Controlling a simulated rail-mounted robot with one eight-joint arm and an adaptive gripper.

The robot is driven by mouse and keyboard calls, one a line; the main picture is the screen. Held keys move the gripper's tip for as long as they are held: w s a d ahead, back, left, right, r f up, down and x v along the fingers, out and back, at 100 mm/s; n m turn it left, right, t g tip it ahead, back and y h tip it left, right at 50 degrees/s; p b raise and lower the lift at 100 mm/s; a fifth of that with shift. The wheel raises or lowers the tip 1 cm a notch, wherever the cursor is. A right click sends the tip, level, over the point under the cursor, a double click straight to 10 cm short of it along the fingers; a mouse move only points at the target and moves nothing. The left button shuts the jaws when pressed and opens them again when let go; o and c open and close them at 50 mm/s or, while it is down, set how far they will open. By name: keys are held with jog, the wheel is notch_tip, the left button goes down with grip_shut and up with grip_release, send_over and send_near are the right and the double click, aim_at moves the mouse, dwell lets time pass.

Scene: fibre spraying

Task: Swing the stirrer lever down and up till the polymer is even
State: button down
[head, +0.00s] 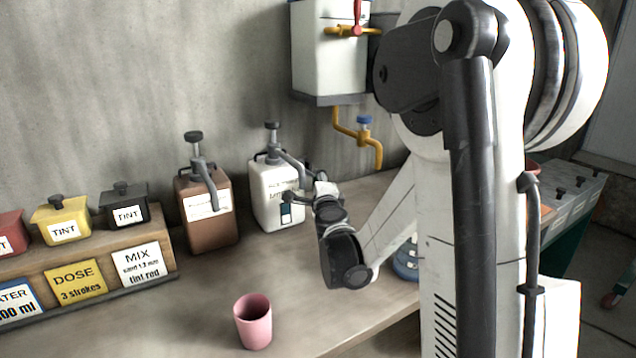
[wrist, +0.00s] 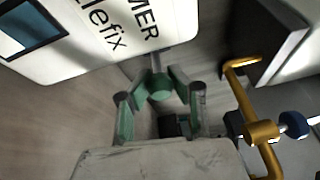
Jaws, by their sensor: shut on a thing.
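The white polymer container (head: 266,190) stands on the bench against the wall, with a dark pump top and a grey stirrer lever (head: 290,165) slanting down to the right. Its label and a blue-filled window also show in the wrist view (wrist: 110,35). My gripper (head: 308,188) is at the lever's outer end, right of the container, and shut on it. In the wrist view the two fingers (wrist: 160,98) flank a greenish lever end (wrist: 160,86). The fingers partly hide the grip, and how even the polymer is cannot be told.
A brown container (head: 208,222) with a similar lever stands left of the polymer. A pink cup (head: 253,322) is at the bench front. A white tank (head: 328,55) with a yellow tap (head: 365,138) hangs at the back. Tint boxes (head: 62,222) and cards stand left.

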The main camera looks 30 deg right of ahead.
jog(key=shift+s, duration=0.1)
jog(key=c, duration=2)
grip_release()
jog(key=shift+o, duration=1.4)
jog(key=shift+s+r, duration=0.15)
jog(key=shift+s, duration=0.05)
jog(key=o, duration=0.4)
jog(key=shift+w, duration=0.15)
jog(key=shift+c, duration=0.2)
jog(key=v, duration=1.2)
